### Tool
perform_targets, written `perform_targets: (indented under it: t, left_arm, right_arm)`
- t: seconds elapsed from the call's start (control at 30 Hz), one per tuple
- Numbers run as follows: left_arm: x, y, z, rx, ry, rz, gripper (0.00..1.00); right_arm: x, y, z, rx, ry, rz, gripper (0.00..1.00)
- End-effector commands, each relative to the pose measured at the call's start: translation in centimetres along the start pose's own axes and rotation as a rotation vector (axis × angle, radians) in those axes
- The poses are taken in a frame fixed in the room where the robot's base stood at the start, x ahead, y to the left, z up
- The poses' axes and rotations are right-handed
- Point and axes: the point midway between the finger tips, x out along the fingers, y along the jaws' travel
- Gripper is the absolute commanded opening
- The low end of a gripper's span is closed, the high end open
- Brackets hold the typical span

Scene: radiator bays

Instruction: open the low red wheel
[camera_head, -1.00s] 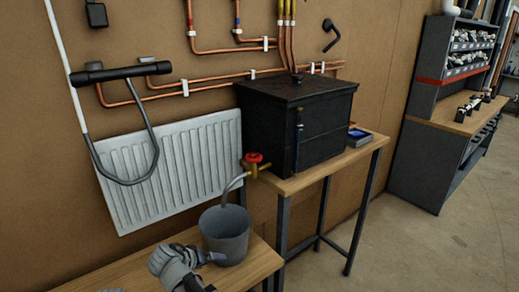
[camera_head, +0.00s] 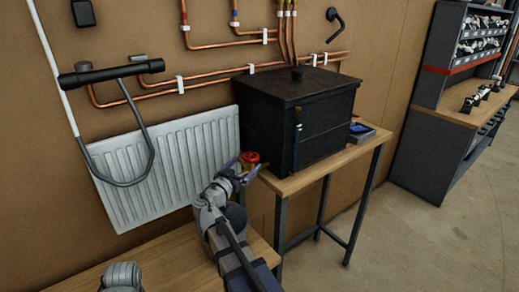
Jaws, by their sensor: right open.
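The low red wheel (camera_head: 250,158) sits on a brass valve at the left edge of the wooden stand, by the black box. My right gripper (camera_head: 242,165) is open with its fingers at the wheel's left side; I cannot tell whether they touch it. My right arm hides most of the valve's spout and much of the grey bucket (camera_head: 238,217) below.
The black box (camera_head: 297,115) stands on the wooden stand (camera_head: 335,163), close to the wheel. A white radiator (camera_head: 170,170) hangs on the wall to the left. A small blue-topped device (camera_head: 361,129) lies on the stand's right. A wooden bench (camera_head: 165,268) lies in front, mostly bare.

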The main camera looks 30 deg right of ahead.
Motion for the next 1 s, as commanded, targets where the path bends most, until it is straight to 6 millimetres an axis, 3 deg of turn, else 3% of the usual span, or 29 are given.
perform_targets:
  t: [0.27, 0.7, 1.0]
  left_arm:
    - [0.0, 0.0, 0.0, 0.000, 0.000, 0.000, 0.50]
    - [0.0, 0.0, 0.0, 0.000, 0.000, 0.000, 0.50]
    - [0.0, 0.0, 0.0, 0.000, 0.000, 0.000, 0.50]
  right_arm:
    - [0.9, -0.1, -0.2, 0.005, 0.008, -0.001, 1.00]
    - [7.0, -0.1, -0.2, 0.004, 0.006, -0.001, 1.00]
    - [7.9, 0.0, -0.2, 0.004, 0.006, -0.002, 1.00]
